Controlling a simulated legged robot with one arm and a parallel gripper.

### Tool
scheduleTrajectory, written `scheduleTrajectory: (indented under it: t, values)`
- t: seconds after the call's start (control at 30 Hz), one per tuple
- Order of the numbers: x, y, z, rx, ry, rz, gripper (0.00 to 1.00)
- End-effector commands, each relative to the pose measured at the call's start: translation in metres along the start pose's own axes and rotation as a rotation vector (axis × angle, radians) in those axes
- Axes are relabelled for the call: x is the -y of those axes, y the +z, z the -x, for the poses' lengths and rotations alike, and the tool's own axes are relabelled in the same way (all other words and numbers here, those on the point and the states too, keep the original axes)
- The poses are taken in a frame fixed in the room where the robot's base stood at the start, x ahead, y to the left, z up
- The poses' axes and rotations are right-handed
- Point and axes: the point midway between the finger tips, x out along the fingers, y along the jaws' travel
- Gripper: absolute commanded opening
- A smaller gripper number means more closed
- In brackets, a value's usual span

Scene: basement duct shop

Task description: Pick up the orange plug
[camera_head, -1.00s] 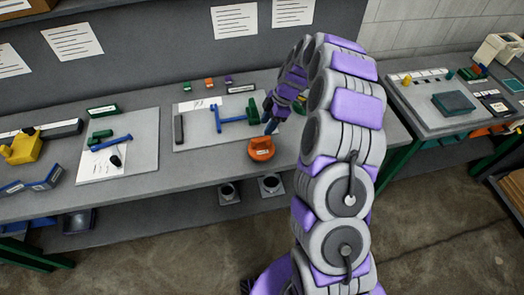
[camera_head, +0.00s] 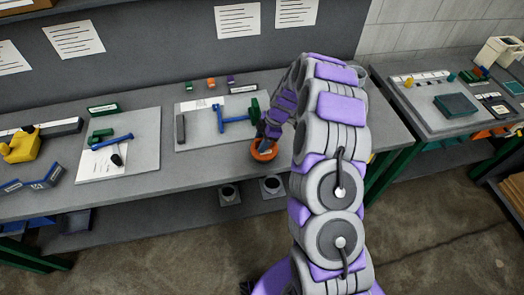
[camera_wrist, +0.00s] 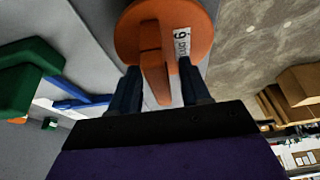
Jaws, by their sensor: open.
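The orange plug (camera_head: 264,150) is a round disc with a raised bar across it, near the front edge of the grey bench (camera_head: 190,172). In the wrist view the plug (camera_wrist: 200,35) shows a white label with a 9, and its bar points toward my gripper. My gripper (camera_wrist: 155,85) is open, with one dark finger on each side of the bar. I cannot tell whether either finger touches it. In the head view my gripper (camera_head: 266,134) is right above the plug and hides part of it.
A blue T-shaped tool (camera_head: 232,121) and a green block (camera_head: 254,108) lie on a light board (camera_head: 200,137) just behind the plug. A second board (camera_head: 145,150) with tools is to the left. Another workbench (camera_head: 425,115) stands to the right.

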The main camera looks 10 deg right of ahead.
Motion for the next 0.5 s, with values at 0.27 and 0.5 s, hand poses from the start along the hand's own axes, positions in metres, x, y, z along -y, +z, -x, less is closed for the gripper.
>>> scheduleTrajectory:
  t: [0.27, 0.5]
  values:
    - [-0.0003, 0.0027, 0.0016, -0.003, 0.000, -0.002, 0.27]
    - [-0.0003, -0.0011, 0.0004, 0.001, 0.000, -0.001, 0.04]
